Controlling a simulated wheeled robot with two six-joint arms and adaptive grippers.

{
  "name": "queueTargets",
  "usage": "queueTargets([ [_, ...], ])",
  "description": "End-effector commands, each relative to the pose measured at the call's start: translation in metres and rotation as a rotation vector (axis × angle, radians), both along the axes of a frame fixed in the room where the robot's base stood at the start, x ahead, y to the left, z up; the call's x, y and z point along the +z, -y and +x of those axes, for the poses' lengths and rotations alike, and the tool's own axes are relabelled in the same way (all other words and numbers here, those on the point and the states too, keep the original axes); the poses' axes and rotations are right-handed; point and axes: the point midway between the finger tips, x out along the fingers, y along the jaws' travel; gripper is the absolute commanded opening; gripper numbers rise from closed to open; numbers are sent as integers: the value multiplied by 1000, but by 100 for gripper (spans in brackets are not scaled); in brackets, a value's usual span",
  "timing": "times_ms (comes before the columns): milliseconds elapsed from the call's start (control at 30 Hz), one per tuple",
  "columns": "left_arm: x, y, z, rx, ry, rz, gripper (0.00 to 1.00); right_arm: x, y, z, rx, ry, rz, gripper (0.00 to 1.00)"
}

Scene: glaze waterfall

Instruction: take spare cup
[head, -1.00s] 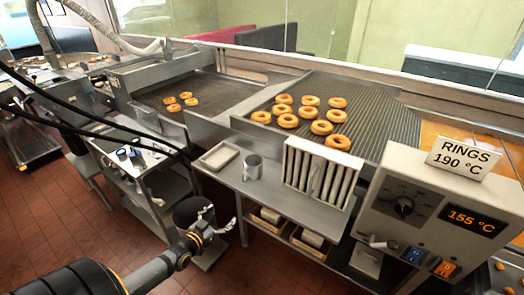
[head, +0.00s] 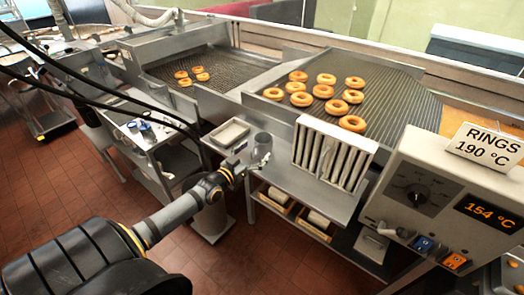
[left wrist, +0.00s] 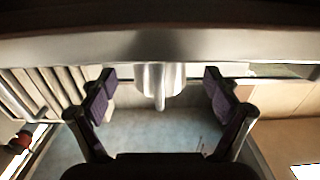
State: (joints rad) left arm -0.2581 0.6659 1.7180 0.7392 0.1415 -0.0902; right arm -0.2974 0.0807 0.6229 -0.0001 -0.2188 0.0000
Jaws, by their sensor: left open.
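A grey metal cup (head: 262,143) stands on the steel side table (head: 283,182), between a shallow tray and a slatted rack. My left gripper (head: 254,166) is at the near side of the cup in the head view, close to the table's front edge. In the left wrist view the gripper (left wrist: 162,98) is open, its two dark-padded fingers wide apart. The cup (left wrist: 174,77) shows between them, handle towards the camera, its upper part in that picture hidden by a grey metal band.
The slatted rack (head: 333,152) stands close right of the cup; the shallow tray (head: 230,132) lies to its left. Behind, rings lie on a ribbed fryer bed (head: 385,115). A control box (head: 425,185) reading 154 °C stands at the right.

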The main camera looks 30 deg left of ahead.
Motion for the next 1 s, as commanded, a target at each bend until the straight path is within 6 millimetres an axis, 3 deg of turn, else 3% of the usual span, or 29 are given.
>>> queueTargets([
  [33,-5,1,10,1,7,-2,89,-15,1,0,1,-1,-1,17],
  [200,-4,3,35,1,4,0,89,-36,2,-4,0,-7,-2,17],
  [500,1,4,39,1,0,1,88,-34,2,-4,0,-7,-2,17],
  [933,1,3,39,1,0,0,29,-35,-3,-4,-1,-7,3,17],
  [1000,1,4,39,0,0,1,29,-35,-3,-4,-1,-7,4,17],
])
